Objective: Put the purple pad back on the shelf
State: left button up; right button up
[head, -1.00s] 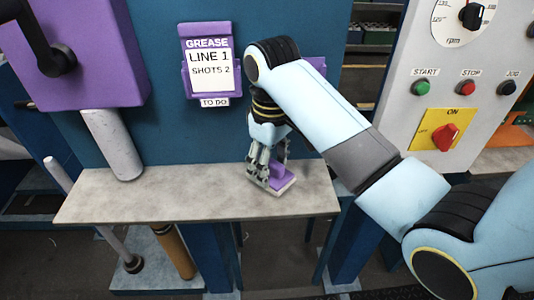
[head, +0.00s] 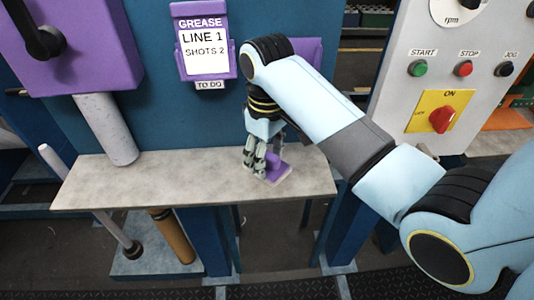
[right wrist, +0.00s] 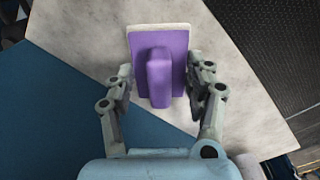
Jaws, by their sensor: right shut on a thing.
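The purple pad (head: 274,171) has a raised purple grip and a pale base. It is at the right part of the grey stone-like shelf (head: 150,184). In the right wrist view the pad (right wrist: 161,75) lies between the fingers, its grip pointing to the camera, with the shelf surface (right wrist: 75,30) behind it. I cannot tell whether its base touches the shelf. My right gripper (head: 262,165) reaches down from above and is shut on the pad, one finger on each side in the right wrist view (right wrist: 163,88). My left gripper is not in view.
A blue panel behind the shelf carries a purple-framed grease sign (head: 204,45). A purple block (head: 80,60) and a grey cylinder (head: 107,130) stand at the left. A control panel (head: 430,100) with buttons is at the right. The shelf's left and middle are clear.

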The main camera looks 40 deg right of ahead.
jog(key=o, duration=1.1)
jog(key=shift+f, duration=0.1)
notch_tip(320, 180, up, 8)
jog(key=shift+f, duration=0.25)
